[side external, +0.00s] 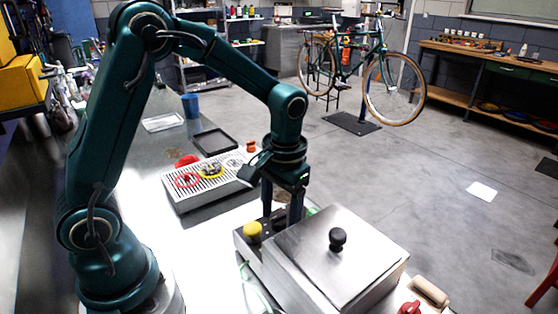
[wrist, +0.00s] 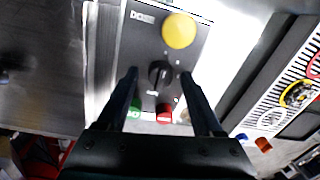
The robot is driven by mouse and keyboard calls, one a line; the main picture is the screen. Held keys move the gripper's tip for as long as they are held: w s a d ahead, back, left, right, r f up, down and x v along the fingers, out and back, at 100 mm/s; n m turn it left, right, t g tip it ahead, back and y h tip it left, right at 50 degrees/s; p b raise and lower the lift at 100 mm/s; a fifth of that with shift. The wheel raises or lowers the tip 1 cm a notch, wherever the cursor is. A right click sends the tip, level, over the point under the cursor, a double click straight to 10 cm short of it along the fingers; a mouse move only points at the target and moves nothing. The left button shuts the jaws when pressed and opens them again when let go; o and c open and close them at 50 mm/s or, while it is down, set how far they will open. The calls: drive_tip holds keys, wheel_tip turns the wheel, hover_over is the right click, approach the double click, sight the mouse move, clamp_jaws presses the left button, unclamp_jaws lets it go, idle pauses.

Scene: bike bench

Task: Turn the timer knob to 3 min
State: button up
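The timer knob (wrist: 160,73) is a black dial on the dark control panel (wrist: 144,45), seen in the wrist view. Its setting is too small to read. My gripper (wrist: 161,75) is open, with one finger on each side of the knob and a gap on both sides. In the side view my gripper (side external: 283,222) points down over the panel, and its fingers hide the knob. A large yellow button (wrist: 179,31) sits beyond the knob, and it also shows in the side view (side external: 253,230). A green button (wrist: 134,110) and a red button (wrist: 164,113) sit nearer.
The steel box with a lid (side external: 322,246) and black lid knob (side external: 337,237) stands beside the panel. A slotted tray (side external: 200,201) with red and yellow rings lies behind. A red-handled part (side external: 409,308) and wooden handle (side external: 430,291) are at the front right.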

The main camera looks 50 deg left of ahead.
clamp_jaws()
drive_tip(key=shift+m, duration=0.4)
drive_tip(key=m, duration=0.3)
drive_tip(key=shift+m, duration=0.3)
drive_tip(key=shift+m+t, duration=0.3)
drive_tip(key=shift+m, duration=1.3)
drive_tip(key=shift+o, duration=0.5)
unclamp_jaws()
